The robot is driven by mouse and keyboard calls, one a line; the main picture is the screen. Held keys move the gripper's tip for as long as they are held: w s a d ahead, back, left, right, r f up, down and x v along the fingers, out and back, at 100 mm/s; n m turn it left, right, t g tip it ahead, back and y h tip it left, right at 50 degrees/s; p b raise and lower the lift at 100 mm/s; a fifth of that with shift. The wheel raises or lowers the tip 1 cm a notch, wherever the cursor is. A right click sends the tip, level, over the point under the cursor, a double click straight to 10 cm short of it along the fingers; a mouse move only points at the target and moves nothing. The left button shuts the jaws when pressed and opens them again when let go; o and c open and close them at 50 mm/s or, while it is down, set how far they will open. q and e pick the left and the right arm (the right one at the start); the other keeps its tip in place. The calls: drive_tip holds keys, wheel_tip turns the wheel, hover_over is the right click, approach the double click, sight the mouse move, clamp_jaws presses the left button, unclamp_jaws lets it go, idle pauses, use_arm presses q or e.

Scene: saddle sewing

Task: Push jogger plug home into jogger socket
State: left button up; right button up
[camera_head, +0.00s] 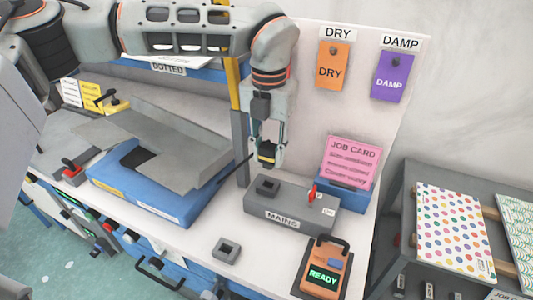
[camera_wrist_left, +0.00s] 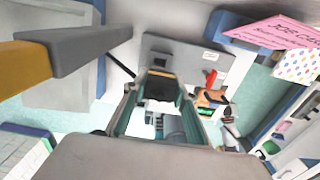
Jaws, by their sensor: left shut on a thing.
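My left gripper (camera_head: 267,153) is pointed down and shut on a dark plug, which shows between the fingers in the left wrist view (camera_wrist_left: 161,86). A thin dark cord runs from it toward the blue jogger (camera_head: 185,205) with its grey tray. In the head view the plug appears above and behind the dark square socket (camera_head: 267,186) on the grey MAINS box (camera_head: 312,218), with a gap between them. The fingers hide most of the plug. The MAINS box also shows in the left wrist view (camera_wrist_left: 190,52). My right gripper is not in view.
A red switch (camera_head: 312,192) stands on the MAINS box, right of the socket. A blue holder with a pink job card (camera_head: 353,160) is behind it. A grey post (camera_head: 240,145) rises left of my gripper. A READY device (camera_head: 324,268) and a hollow grey block (camera_head: 226,250) are in front.

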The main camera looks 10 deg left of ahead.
sight(268, 167)
use_arm(q)
drive_tip(key=shift+f, duration=0.3)
drive_tip(key=shift+f+b, duration=0.45)
drive_tip(key=shift+f, duration=0.15)
drive_tip(key=shift+f+b, duration=0.85)
drive_tip(key=shift+f, duration=0.8)
drive_tip(key=shift+p, duration=0.35)
drive_tip(key=shift+f+b, duration=0.3)
drive_tip(key=shift+f, duration=0.45)
idle(0.4)
drive_tip(key=shift+f+b, duration=0.3)
drive_tip(key=shift+f, duration=0.4)
